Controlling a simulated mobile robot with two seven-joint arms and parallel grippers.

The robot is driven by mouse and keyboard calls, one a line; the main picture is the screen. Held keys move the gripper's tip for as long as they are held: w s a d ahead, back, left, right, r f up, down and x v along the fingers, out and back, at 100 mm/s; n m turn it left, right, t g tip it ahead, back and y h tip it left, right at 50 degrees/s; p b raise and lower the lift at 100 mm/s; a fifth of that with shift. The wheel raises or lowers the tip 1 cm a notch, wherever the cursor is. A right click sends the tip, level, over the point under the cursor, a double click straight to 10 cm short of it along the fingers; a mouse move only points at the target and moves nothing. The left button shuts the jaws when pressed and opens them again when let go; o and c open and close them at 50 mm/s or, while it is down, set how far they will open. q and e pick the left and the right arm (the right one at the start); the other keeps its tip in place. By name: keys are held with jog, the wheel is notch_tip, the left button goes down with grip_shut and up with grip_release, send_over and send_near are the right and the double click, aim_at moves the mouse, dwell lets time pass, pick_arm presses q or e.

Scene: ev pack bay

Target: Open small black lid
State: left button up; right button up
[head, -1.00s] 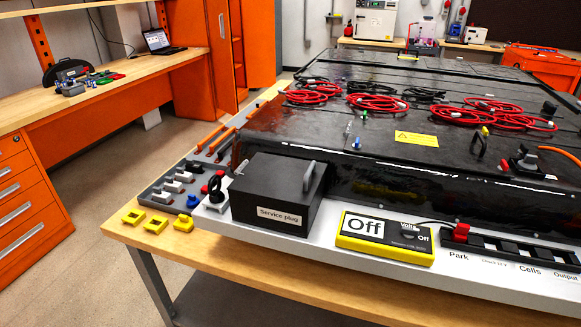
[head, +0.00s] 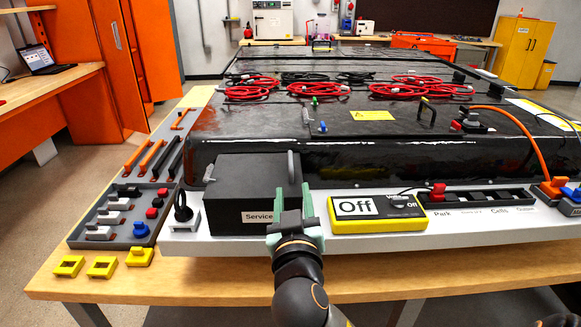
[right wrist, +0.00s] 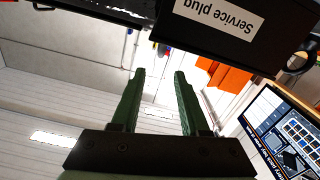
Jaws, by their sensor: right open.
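The small black lid (head: 240,172) tops the black box (head: 232,198) with the "Service plug" label, near the left front of the white ledge. It looks closed. A grey handle (head: 292,166) stands upright at its right side. My right gripper (head: 292,198) is open and empty in front of the box's right end, below the handle, and covers part of the label. In the right wrist view, my right gripper (right wrist: 158,74) has its fingers apart with nothing between them, and the black box (right wrist: 262,42) appears upside down above the fingertips. My left gripper is not in view.
Right of the box is a yellow tester (head: 376,222) reading "Off". Left are a black loop on a white block (head: 186,217) and a grey tray (head: 92,234) of small parts. A large black pack (head: 350,150) with red cables lies behind.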

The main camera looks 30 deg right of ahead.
aim_at(291, 168)
jog(key=p+x, duration=0.1)
jog(key=x, duration=1.1)
jog(key=shift+p, duration=0.3)
jog(key=shift+c, duration=0.4)
jog(key=shift+a, duration=0.1)
grip_shut()
